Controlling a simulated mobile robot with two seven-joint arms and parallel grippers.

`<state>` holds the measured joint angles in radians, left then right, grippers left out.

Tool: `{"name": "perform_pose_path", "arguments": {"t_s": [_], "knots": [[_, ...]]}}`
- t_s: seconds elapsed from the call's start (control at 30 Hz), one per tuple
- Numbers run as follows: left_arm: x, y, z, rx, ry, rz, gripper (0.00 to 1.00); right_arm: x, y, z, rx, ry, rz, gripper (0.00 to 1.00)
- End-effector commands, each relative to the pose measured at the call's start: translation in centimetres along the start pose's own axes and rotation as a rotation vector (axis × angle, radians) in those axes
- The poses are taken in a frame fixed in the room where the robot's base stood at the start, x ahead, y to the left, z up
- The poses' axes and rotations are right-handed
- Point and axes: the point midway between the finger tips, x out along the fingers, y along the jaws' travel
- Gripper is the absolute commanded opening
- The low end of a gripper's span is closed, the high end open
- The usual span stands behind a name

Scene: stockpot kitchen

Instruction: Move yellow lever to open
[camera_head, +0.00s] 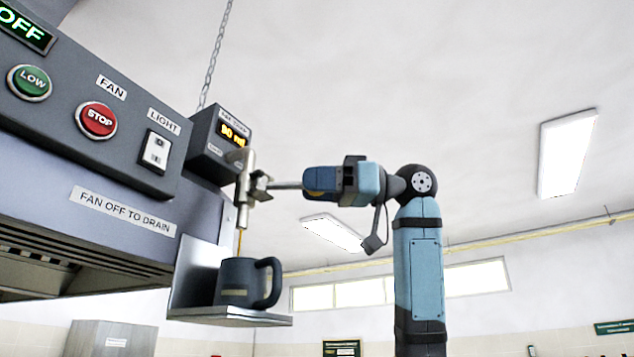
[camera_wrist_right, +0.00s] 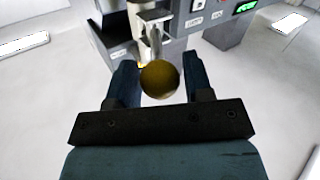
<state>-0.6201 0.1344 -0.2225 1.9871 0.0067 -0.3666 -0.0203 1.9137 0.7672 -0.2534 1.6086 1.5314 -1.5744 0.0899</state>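The lever (camera_head: 287,186) sticks out to the right from a metal drain valve (camera_head: 246,185). Its round yellow knob (camera_wrist_right: 160,79) shows large in the right wrist view. My right gripper (camera_head: 318,183) is at the knob end of the lever, coming from the right. In the wrist view its two fingers (camera_wrist_right: 161,85) stand on either side of the knob, with a narrow gap at the right finger. They look open around it; contact on the left is unclear. A thin orange-yellow streak (camera_head: 240,243) runs from the valve's spout toward the dark mug. My left gripper is not in view.
The dark mug (camera_head: 240,284) stands on a metal shelf (camera_head: 200,315) below the valve. An orange readout box (camera_head: 220,145) hangs behind the valve. The hood panel (camera_head: 130,150) with green, red and white controls fills the left. Open room lies to the right.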

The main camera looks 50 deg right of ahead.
Motion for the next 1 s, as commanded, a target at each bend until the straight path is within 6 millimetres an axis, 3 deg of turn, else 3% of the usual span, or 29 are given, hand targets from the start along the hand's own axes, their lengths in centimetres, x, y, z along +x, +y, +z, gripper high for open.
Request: {"name": "perform_pose_path", "arguments": {"t_s": [0.07,0.47,1.0], "knots": [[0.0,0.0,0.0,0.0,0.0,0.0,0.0,0.0,0.0,0.0,0.0,0.0,0.0,0.62],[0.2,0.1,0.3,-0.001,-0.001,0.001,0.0,-1.1,0.0,0.0,0.0,0.004,0.003,0.62],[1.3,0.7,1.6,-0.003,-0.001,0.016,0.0,-12.0,0.1,0.1,0.001,0.003,0.002,0.62]]}}
